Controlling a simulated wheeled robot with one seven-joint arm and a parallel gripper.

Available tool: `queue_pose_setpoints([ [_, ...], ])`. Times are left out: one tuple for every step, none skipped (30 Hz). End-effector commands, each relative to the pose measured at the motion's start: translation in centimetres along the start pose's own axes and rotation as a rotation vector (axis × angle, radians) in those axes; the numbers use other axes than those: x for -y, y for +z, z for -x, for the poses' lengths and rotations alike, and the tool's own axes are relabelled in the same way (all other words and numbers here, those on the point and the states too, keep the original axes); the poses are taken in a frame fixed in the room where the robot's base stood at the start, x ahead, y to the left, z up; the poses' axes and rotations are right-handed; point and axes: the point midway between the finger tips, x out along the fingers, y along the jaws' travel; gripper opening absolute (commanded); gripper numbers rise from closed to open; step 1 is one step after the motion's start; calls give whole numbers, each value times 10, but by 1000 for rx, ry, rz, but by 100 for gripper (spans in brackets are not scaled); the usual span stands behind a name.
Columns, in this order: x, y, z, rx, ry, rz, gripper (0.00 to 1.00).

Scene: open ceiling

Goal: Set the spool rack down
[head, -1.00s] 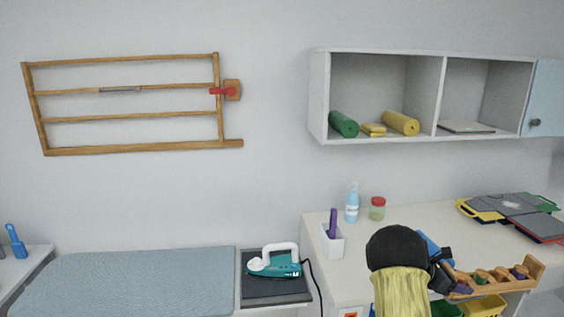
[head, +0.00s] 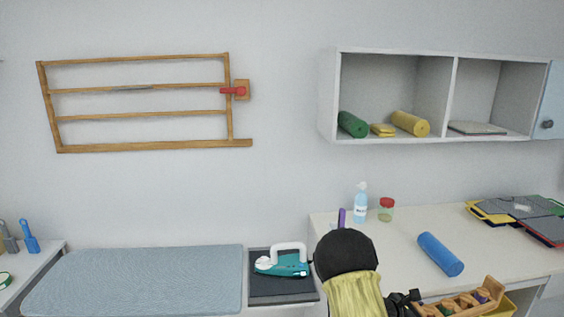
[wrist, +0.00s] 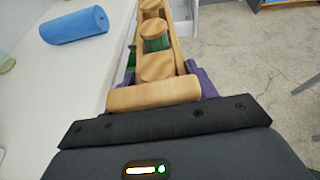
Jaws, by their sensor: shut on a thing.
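The spool rack (head: 462,303) is a wooden holder with several spools in it, at the lower right of the head view. In the wrist view the wooden rack (wrist: 155,97) runs away from me, with round wooden spool ends and some green thread. My gripper (wrist: 165,92) is shut on the rack's near end, with a purple finger on each side of it. In the head view my gripper (head: 412,303) is partly hidden behind my arm. The rack is held in front of the white table (head: 400,262), near its front edge.
A blue roll (head: 440,254) lies on the table near the front. A spray bottle (head: 360,203), a red-lidded jar (head: 386,210) and folders (head: 515,212) stand or lie farther back. A teal iron (head: 282,263) sits left of the table. The tabletop's middle is clear.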

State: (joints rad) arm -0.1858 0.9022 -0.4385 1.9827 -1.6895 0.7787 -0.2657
Motion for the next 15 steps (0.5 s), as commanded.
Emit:
queue_pose_setpoints([
  [1, -16, 14, 2, 27, 21, 25],
  [2, -23, 21, 2, 43, 28, 25],
  [2, -36, 31, 2, 66, 38, 25],
  [3, -44, 39, 1, 83, 44, 25],
  [3, -54, 47, 1, 101, 53, 25],
  [4, -66, 57, 2, 123, 62, 25],
  [4, -75, 65, 2, 142, 69, 25],
  [5, -84, 73, 2, 159, 76, 25],
  [6, -96, 83, 2, 182, 85, 25],
  [6, -105, 91, 3, 200, 92, 25],
  [7, -114, 99, 2, 216, 99, 25],
  [8, -125, 108, 3, 236, 106, 25],
  [8, -133, 115, 2, 252, 111, 25],
  [8, -140, 121, 3, 265, 116, 25],
  [8, -148, 129, 4, 283, 121, 25],
])
